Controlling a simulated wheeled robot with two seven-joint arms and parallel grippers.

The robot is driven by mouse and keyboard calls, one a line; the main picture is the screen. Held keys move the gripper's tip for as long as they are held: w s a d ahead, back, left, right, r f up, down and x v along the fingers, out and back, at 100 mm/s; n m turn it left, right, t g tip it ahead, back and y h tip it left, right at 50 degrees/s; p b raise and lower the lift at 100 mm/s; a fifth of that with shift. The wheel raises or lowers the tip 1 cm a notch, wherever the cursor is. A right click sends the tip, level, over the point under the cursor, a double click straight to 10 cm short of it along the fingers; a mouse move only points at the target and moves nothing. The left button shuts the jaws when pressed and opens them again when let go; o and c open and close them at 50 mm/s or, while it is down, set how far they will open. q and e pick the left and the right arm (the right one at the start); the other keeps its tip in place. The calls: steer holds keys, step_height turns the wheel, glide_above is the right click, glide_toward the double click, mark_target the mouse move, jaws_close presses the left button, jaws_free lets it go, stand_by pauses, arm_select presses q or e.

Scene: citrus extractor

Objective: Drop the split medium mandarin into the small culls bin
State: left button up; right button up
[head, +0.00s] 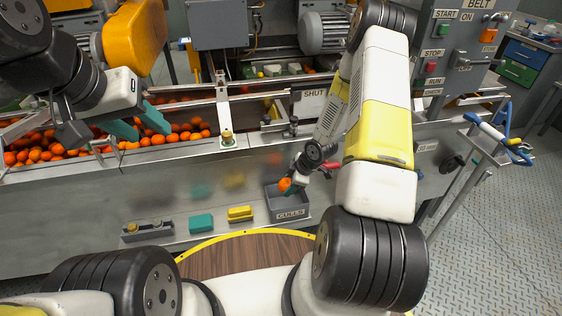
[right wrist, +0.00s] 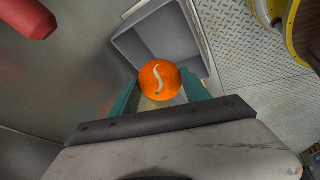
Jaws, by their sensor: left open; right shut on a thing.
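The split medium mandarin (right wrist: 160,80) is orange with a pale curved split on its side. My right gripper (right wrist: 158,92) is shut on it, with a teal finger on each side. The small culls bin (head: 290,207) is a grey open box labelled CULLS on the low ledge. In the right wrist view the bin (right wrist: 130,45) lies beyond the mandarin and its visible inside looks empty. My left gripper (head: 138,124) is open and empty near the trough of mandarins.
A trough of many mandarins (head: 50,150) runs along the left. A yellow block (head: 240,213), a teal block (head: 201,223) and a grey box (head: 147,230) sit on the ledge left of the bin. A red object (right wrist: 28,15) shows in the right wrist view.

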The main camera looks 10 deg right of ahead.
stand_by(0.4)
steer(key=o, duration=1.5)
steer(key=shift+v, duration=3.9)
